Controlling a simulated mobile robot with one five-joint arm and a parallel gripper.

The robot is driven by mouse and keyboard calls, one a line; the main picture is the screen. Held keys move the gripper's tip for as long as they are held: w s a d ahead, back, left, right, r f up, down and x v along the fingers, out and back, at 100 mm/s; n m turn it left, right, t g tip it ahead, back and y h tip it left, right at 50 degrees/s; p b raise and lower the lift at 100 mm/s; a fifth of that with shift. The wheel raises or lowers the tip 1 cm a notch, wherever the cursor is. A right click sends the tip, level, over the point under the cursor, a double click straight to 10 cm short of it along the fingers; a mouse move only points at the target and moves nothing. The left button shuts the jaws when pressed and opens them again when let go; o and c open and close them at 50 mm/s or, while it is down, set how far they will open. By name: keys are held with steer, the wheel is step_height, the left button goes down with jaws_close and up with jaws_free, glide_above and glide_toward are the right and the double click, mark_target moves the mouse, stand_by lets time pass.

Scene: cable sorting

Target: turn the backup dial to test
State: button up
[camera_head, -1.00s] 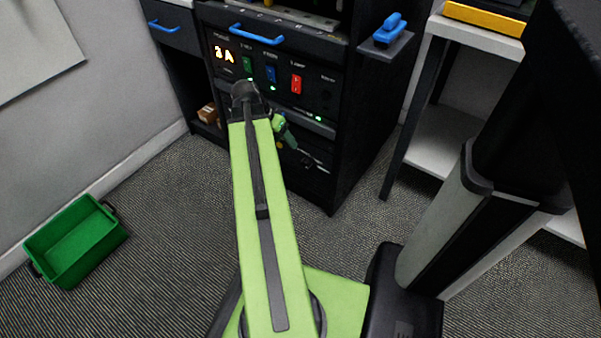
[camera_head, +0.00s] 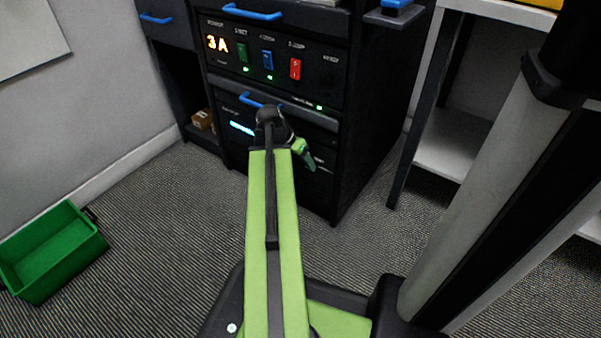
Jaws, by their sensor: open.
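My gripper (camera_head: 307,158) is open, small in the view, in front of the lower unit's right part. I cannot make out the backup dial; it may be behind my arm or gripper. Whether the gripper touches the panel cannot be told.
A green bin (camera_head: 52,250) stands on the carpet at left. A white shelf unit (camera_head: 450,140) stands at right. A blue object (camera_head: 396,4) rests on a side ledge of the rack. A small brown box (camera_head: 203,119) sits low beside the rack. The carpet between is clear.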

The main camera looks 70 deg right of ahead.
jaws_close()
steer(key=shift+w+d+f+g+b, duration=0.2)
steer(key=shift+w+f+g+b, duration=0.1)
steer(key=shift+f+g+b, duration=0.1)
steer(key=shift+w+d+g+b, duration=0.1)
steer(key=shift+w+g+b, duration=0.05)
steer(key=shift+g+b, duration=0.35)
steer(key=shift+r+n+g+y, duration=0.15)
steer(key=shift+n+g+y, duration=0.15)
steer(key=shift+g, duration=0.1)
jaws_free()
steer(key=shift+s+a, duration=0.2)
steer(key=shift+r, duration=0.1)
